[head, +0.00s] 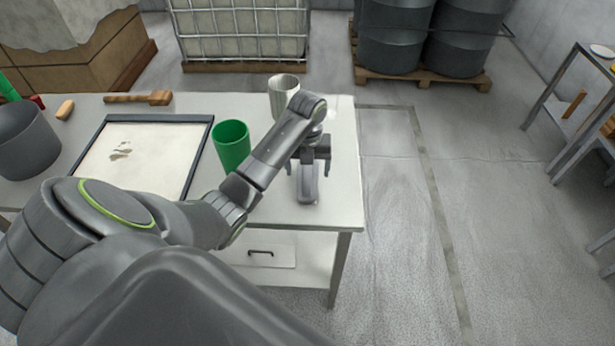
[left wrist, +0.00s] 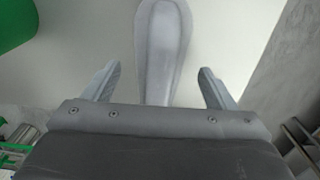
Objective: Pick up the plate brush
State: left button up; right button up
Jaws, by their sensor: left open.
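A brown wooden brush (head: 138,98), which looks like the plate brush, lies at the back left of the white table, behind the framed pale plate. Its bristles are too small to make out. My left gripper (head: 309,168) is well to the right of it, above the table's right end, open and pointing down. A smooth grey, long, rounded thing (head: 307,187), scoop-like, lies below it. In the left wrist view this grey thing (left wrist: 161,40) shows between the open fingers, with a gap on each side. My right gripper is not in view.
A dark-framed plate (head: 196,165) with a dark smear lies mid-table. A green cup (head: 231,146) and a pale cup (head: 276,98) stand near my left arm. A grey pot (head: 24,142) and a small tan block (head: 65,110) are at the left.

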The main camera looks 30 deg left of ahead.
pick_arm(q)
jog(key=shift+f, duration=1)
jog(key=c, duration=1.1)
jog(key=shift+r, duration=0.55)
jog(key=shift+c, duration=0.2)
notch_tip(320, 180, up, 4)
jog(key=shift+w+f, duration=0.1)
jog(key=shift+f, duration=0.15)
notch_tip(320, 180, up, 4)
jog(key=p, duration=0.3)
jog(key=shift+r+p, duration=0.75)
jog(key=shift+p, duration=0.05)
